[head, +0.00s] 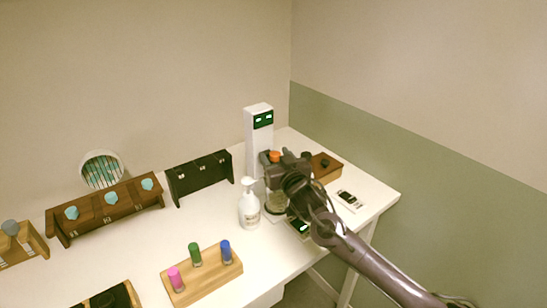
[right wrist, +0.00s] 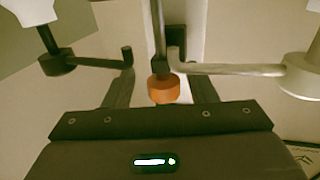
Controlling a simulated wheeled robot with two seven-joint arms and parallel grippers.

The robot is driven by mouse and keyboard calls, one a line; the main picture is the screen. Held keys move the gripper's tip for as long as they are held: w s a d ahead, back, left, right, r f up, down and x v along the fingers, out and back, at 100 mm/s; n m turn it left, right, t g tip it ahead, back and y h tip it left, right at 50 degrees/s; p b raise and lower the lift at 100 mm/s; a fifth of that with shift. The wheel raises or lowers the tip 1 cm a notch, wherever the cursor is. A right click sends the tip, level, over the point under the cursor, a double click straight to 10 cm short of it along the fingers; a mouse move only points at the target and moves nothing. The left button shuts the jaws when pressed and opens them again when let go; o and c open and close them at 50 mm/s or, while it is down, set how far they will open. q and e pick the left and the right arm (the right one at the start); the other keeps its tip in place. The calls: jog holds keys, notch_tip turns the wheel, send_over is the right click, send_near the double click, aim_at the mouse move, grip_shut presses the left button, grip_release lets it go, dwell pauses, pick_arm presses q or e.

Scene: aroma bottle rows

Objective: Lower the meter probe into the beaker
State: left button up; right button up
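In the head view my right gripper (head: 271,172) is over the right part of the table. The meter probe's orange cap (head: 274,156) shows at the top of its fingers. In the right wrist view the cap (right wrist: 164,89) and the probe's dark rod lie midway between the gripper's dark fingers (right wrist: 161,86). The gripper appears shut on the probe, but finger contact is largely hidden. The glass beaker (head: 274,205) stands below the gripper and is partly covered by it. I cannot tell whether the probe's tip is inside it. My left gripper is out of view.
A white pump bottle (head: 249,206) stands close left of the beaker. A white tower with green displays (head: 259,128) stands behind. A brown box (head: 328,166) and a small white device (head: 349,200) lie right. A wooden vial rack (head: 203,276) stands front left.

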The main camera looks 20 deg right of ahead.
dwell(0.4)
jog(key=shift+s, duration=0.1)
jog(key=shift+s+f, duration=0.1)
jog(key=shift+s, duration=0.2)
jog(key=s+b, duration=0.2)
jog(key=s, duration=0.5)
jog(key=shift+d, duration=0.25)
